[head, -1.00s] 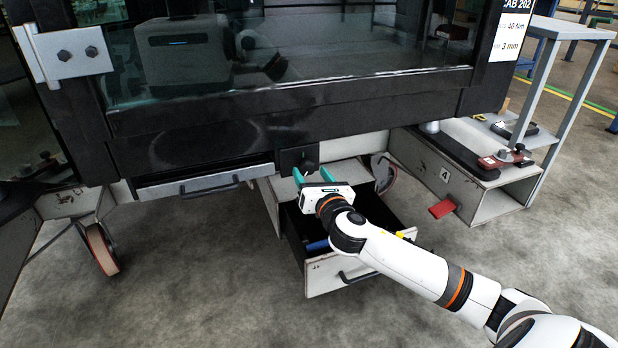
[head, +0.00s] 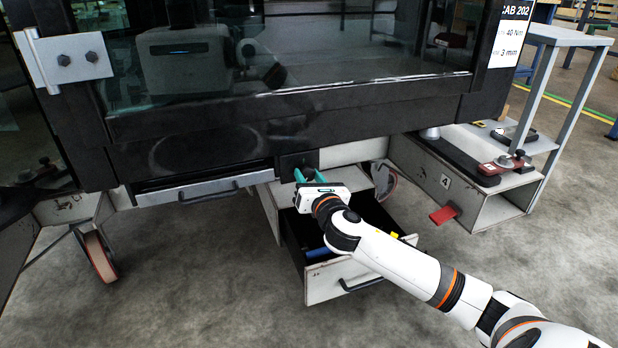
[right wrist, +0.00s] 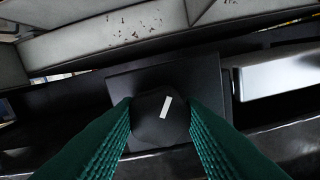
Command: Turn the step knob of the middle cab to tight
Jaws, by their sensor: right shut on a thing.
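The middle cab (head: 290,125), a black glazed cab labelled CAB 202, fills the upper part of the head view. Its dark step knob (right wrist: 155,125) sits on a square black plate (right wrist: 120,88) in the right wrist view. The knob has a white mark, which lies tilted there. My right gripper (head: 309,174) is shut on the knob, with one green finger on each side of it. In the head view the fingers largely hide the knob under the cab's lower edge. I cannot read any lettering for the knob's positions. My left gripper is out of view.
An open drawer (head: 345,280) with a blue item inside stands below my right arm. A grey step (head: 203,186) with a handle is left of the knob. A red pedal (head: 444,215) sticks out at the right. Caster wheels (head: 99,258) stand underneath.

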